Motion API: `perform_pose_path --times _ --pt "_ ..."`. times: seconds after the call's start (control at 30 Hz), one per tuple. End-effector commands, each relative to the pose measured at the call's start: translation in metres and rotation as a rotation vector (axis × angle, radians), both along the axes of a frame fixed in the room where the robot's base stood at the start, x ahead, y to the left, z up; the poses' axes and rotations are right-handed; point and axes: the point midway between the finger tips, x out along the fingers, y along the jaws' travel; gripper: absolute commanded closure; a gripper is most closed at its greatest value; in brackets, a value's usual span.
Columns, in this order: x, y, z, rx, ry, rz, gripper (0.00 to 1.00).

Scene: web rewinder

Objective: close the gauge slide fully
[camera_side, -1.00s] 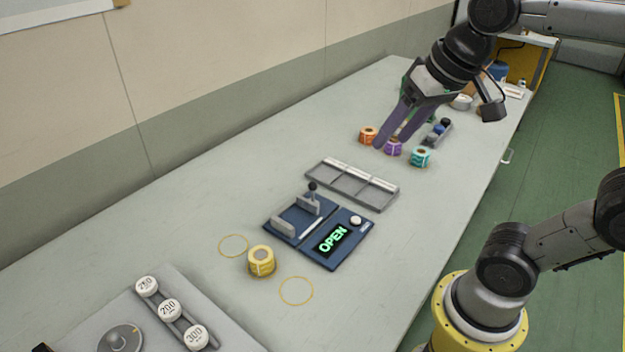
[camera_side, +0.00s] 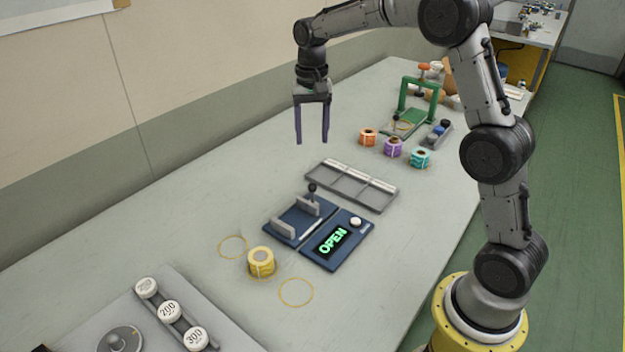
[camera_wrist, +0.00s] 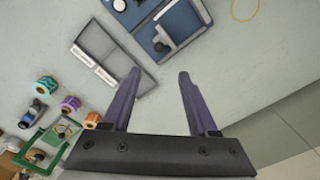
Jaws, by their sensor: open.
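The gauge (camera_side: 302,219) is a dark blue base on the table with two grey upright jaws and a black-knobbed slide (camera_side: 312,190). The jaws stand apart with a gap between them. A display (camera_side: 332,241) beside it glows green with "OPEN". In the wrist view the gauge (camera_wrist: 181,24) is at the top, beyond my fingers, and its black knob (camera_wrist: 159,47) shows. My gripper (camera_side: 312,142) is open and empty, pointing down, high above the table and behind the gauge. It also shows in the wrist view (camera_wrist: 158,78), touching nothing.
A grey divided tray (camera_side: 352,186) lies just behind the gauge. Orange (camera_side: 368,137), purple (camera_side: 393,147) and teal (camera_side: 420,157) rolls stand farther back near a green frame (camera_side: 408,100). A yellow roll (camera_side: 261,262) stands in front of the gauge.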

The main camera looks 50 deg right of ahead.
Motion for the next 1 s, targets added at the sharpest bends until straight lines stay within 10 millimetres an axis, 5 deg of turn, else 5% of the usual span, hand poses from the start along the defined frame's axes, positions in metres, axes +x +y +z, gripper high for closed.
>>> perform_pose_path --times 0.17,0.7,1.0 --pt "-0.001 -0.002 -0.017 0.001 0.006 -0.003 0.41" --pt "-0.002 -0.001 -0.115 0.001 0.006 -0.002 0.41" --pt "-0.001 -0.001 -0.137 0.0 0.001 -0.002 0.41"
